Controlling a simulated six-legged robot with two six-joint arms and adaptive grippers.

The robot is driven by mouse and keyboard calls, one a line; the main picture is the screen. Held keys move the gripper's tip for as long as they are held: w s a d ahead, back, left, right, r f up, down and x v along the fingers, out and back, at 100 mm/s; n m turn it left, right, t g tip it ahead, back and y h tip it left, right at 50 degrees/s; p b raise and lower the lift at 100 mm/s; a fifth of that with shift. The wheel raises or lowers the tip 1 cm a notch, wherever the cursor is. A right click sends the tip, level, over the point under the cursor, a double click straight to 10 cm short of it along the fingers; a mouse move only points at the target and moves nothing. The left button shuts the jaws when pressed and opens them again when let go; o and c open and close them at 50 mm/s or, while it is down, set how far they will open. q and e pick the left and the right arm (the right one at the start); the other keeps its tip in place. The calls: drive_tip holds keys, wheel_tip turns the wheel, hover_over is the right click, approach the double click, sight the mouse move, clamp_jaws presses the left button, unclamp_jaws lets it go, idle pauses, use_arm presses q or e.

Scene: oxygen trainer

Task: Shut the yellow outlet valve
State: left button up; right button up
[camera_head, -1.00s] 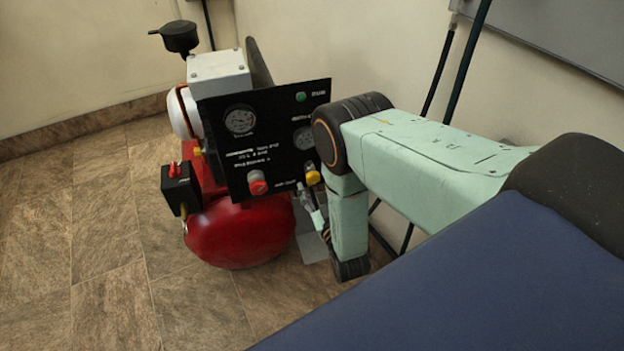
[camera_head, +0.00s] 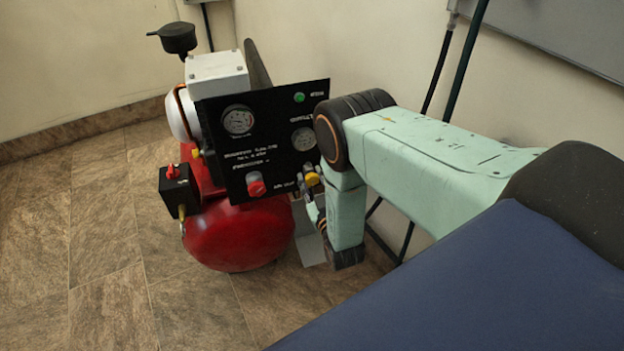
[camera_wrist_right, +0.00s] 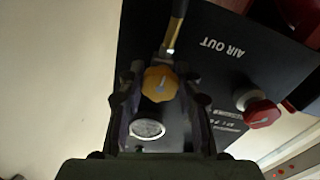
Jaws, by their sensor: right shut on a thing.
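The yellow outlet valve (camera_head: 312,179) is a small knob at the lower right of the black control panel (camera_head: 226,163). My right gripper (camera_head: 304,186) is at the knob, coming from below right. In the right wrist view the yellow knob (camera_wrist_right: 160,84) sits between the two fingers of my right gripper (camera_wrist_right: 158,90), which are shut on it. My left gripper is not in view.
A red knob (camera_head: 256,186) is left of the valve on the panel, near gauges (camera_head: 238,120) and a green light (camera_head: 299,97). A red tank (camera_head: 238,235) is below. Hoses hang by the wall at right. The tiled floor (camera_head: 95,230) at left is clear.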

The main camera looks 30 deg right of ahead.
drive_tip(key=c, duration=0.4)
drive_tip(key=shift+m, duration=2.1)
drive_tip(key=o, duration=1.2)
drive_tip(key=v, duration=1.2)
